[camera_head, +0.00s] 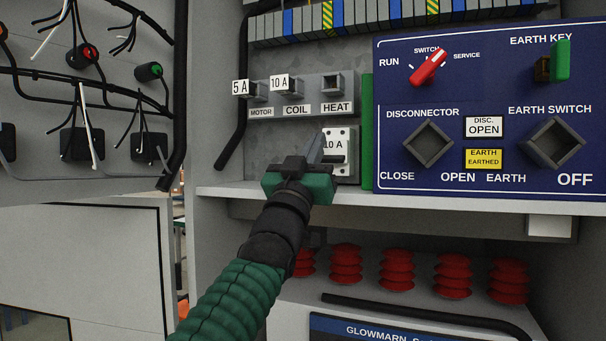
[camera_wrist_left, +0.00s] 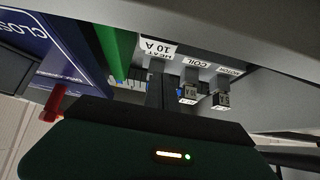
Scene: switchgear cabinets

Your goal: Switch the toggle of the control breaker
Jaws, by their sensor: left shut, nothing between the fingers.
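A row of breakers on a grey strip (camera_head: 302,107) carries the labels MOTOR, COIL and HEAT. The MOTOR position has a 5 A tag (camera_head: 240,88), the COIL position a 10 A tag (camera_head: 279,84), and the HEAT position a square socket (camera_head: 332,84). Below HEAT is a white 10 A unit (camera_head: 342,146), partly hidden by my left gripper (camera_head: 316,148). No label reads "control breaker". My left gripper is shut and empty, its tip in front of the unit's left side; contact cannot be told. The wrist view shows the fingers (camera_wrist_left: 154,94) near the upside-down labels. My right gripper is out of view.
A blue panel (camera_head: 450,190) with a red switch (camera_head: 428,67), a green earth key (camera_head: 562,60) and two square sockets stands at the right. A shelf edge (camera_head: 400,201) runs below the breakers. Red insulators (camera_head: 397,268) sit underneath. A wired door (camera_head: 85,100) is at the left.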

